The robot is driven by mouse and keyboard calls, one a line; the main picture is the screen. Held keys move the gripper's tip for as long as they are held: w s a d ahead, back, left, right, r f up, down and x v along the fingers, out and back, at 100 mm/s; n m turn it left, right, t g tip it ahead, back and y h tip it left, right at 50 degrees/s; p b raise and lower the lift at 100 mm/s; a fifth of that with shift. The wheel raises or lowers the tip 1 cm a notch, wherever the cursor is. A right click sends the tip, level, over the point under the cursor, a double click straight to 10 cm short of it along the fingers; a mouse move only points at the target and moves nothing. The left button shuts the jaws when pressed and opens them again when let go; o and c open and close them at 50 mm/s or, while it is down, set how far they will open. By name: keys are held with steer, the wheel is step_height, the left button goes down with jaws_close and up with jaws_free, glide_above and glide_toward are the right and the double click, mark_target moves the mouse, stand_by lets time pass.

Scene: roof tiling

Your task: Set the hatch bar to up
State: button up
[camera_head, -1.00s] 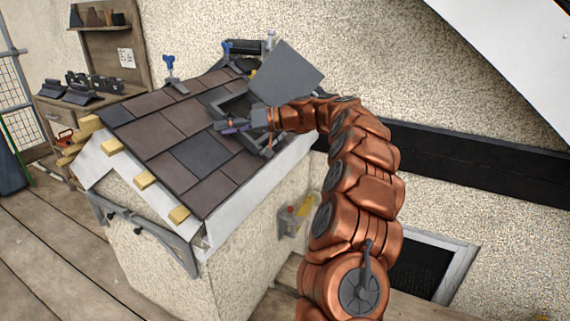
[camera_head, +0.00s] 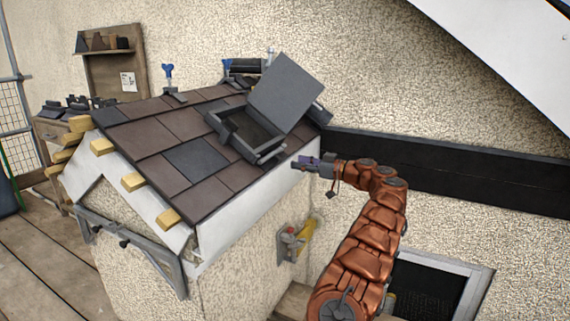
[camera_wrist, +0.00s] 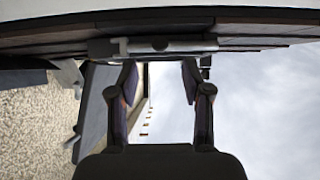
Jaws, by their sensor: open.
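The roof hatch has a dark square frame (camera_head: 226,127) set in the tiles, with its flat grey lid (camera_head: 285,93) standing raised and tilted. A short grey bar (camera_head: 270,154) lies along the hatch's lower front edge. In the wrist view a pale grey rod (camera_wrist: 172,47) lies across, just beyond my fingertips; it looks like the hatch bar. My gripper (camera_head: 298,163) is just right of the hatch, by the white edge board of the roof, apart from the bar. In the wrist view my gripper (camera_wrist: 160,66) is open, with nothing between its fingers.
Brown and slate tiles (camera_head: 195,160) cover the slope left of the hatch. Blue-handled clamps (camera_head: 168,77) stand near the ridge. A red and yellow fitting (camera_head: 293,241) is on the wall below the eave. A workbench with dark pieces (camera_head: 75,107) stands at the left.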

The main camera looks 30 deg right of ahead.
steer(key=x, duration=0.6)
jaws_close()
stand_by(0.5)
